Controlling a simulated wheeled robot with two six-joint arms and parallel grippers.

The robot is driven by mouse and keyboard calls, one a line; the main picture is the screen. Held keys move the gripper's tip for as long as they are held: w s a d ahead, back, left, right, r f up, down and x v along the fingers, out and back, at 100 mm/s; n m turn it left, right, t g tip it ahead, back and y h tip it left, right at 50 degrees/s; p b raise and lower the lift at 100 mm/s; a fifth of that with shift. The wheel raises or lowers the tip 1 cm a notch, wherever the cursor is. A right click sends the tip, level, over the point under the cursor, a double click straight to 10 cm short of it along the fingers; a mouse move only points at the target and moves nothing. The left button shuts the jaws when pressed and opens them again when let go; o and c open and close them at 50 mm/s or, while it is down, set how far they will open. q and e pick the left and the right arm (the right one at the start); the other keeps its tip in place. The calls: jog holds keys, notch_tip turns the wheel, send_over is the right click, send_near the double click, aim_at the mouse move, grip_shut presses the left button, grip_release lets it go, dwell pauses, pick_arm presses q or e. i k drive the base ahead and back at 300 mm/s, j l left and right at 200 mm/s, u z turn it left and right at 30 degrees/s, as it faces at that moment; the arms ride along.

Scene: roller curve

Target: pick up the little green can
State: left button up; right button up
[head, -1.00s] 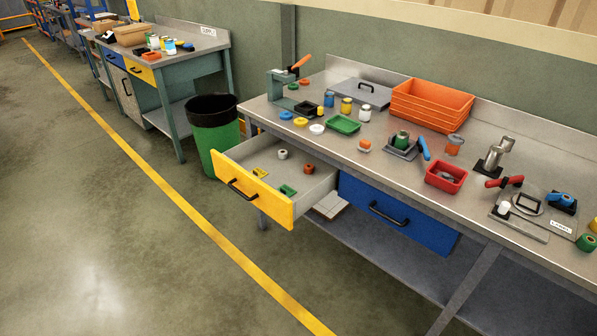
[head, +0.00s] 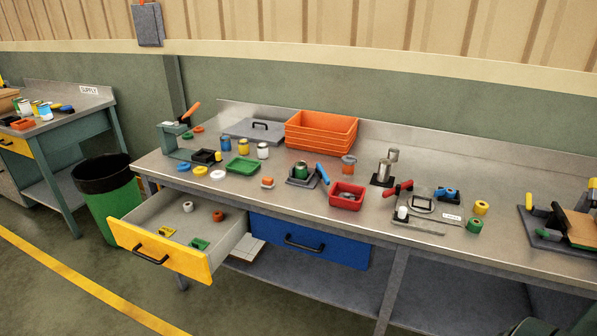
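A small green cylinder (head: 300,169) that looks like a can sits upright in a grey holder (head: 302,181) near the middle of the long bench. A second short green cylinder (head: 474,226) lies or stands at the right part of the bench, beside a yellow one (head: 481,208); it may be a roll, and I cannot tell for sure. Several small cans, blue (head: 228,149), yellow (head: 243,147) and white (head: 263,150), stand at the left of the bench. Neither of my grippers is in view.
A yellow drawer (head: 160,262) stands pulled out at the bench's left front; a green bin (head: 110,205) is left of it. A red tray (head: 346,197), orange crates (head: 320,135) and a green tray (head: 243,165) occupy the bench (head: 510,180). A blue-handled tool lies beside the grey holder.

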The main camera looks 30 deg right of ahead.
aim_at(300, 166)
jog(key=z, duration=0.55)
jog(key=i+l+z, duration=0.2)
jog(key=z, duration=0.2)
jog(key=i+l+z, duration=0.1)
jog(key=i+z, duration=0.15)
jog(key=z, duration=0.15)
jog(key=i+z, duration=0.25)
jog(key=z, duration=0.15)
